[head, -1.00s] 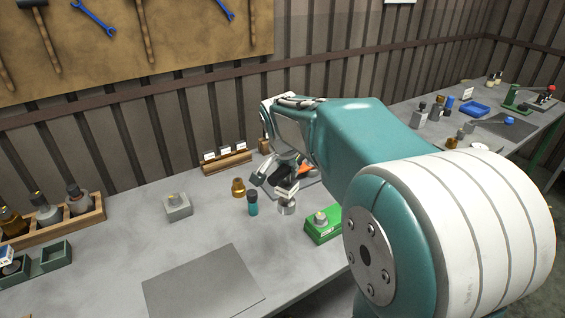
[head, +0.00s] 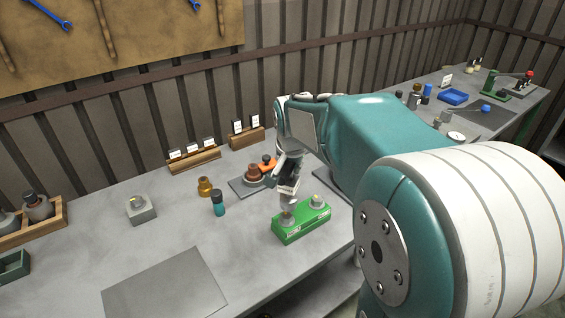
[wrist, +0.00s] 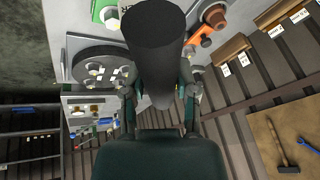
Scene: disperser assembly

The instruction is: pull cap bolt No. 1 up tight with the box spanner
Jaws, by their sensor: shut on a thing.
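My gripper (head: 288,187) is shut on a grey cylinder that looks like the box spanner (wrist: 155,35); its dark round end faces the wrist camera. In the head view the pale lower part of the held piece (head: 286,201) hangs just above the left fitting of a green block (head: 303,224); I cannot tell whether they touch. A second bolt-like fitting (head: 317,202) sits at the block's right end. In the wrist view a dark round flange (wrist: 96,57) with several bolt heads lies left of the spanner. I cannot tell which is cap bolt No. 1.
A mat (head: 243,189) with brown and orange pieces lies behind the gripper. A teal bottle (head: 218,206), a brass piece (head: 205,187) and a grey block (head: 140,209) stand to the left. Card racks (head: 193,158) line the wall. A flat grey sheet (head: 165,287) lies in front.

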